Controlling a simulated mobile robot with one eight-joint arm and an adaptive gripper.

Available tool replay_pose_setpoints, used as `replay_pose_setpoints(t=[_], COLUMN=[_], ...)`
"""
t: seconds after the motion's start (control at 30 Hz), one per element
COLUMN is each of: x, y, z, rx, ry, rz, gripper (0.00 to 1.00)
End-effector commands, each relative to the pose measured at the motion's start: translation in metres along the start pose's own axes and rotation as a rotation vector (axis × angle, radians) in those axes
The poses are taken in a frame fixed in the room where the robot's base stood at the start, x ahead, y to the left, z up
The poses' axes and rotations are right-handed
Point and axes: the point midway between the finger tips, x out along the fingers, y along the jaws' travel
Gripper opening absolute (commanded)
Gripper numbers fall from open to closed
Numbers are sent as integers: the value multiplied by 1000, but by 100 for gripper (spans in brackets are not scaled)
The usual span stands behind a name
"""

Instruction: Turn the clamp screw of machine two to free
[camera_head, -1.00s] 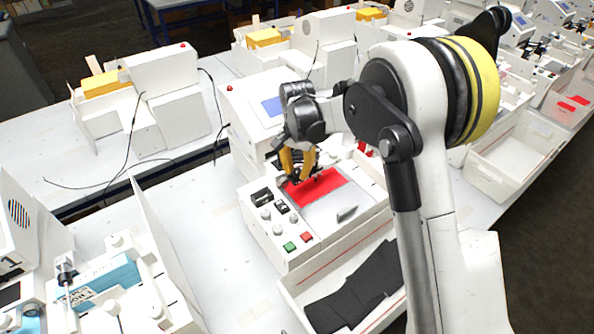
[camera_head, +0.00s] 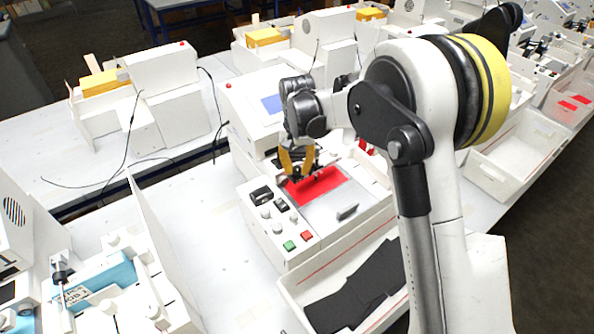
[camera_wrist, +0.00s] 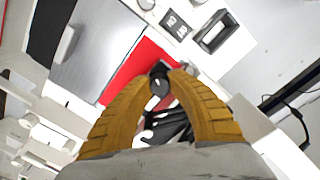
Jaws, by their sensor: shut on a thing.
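My gripper (camera_head: 298,165) reaches down over the red bed of the white machine (camera_head: 318,188) in the middle of the head view. In the wrist view its two yellow fingers (camera_wrist: 160,84) are closed around a small black knob, the clamp screw (camera_wrist: 159,86), with a pale mark on its top. The red bed (camera_wrist: 130,68) lies beside and below the knob. Black parts of the machine's carriage show between the fingers. In the head view the fingers and carriage hide the screw, so its turn angle cannot be told there.
A front panel with knobs, a green button (camera_head: 289,245) and a red button (camera_head: 306,235) lies in front. An open bin with black sheets (camera_head: 352,297) stands below it. Another machine with a blue box (camera_head: 100,280) stands at left. Bare table lies between them.

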Motion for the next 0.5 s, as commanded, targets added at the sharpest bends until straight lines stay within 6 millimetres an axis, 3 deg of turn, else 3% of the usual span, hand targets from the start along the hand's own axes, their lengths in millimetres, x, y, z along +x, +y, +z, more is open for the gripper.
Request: replay_pose_setpoints(t=[0.5], x=[1], y=[0], z=[0], rx=[-490], ry=[-1], rz=[0], gripper=[0])
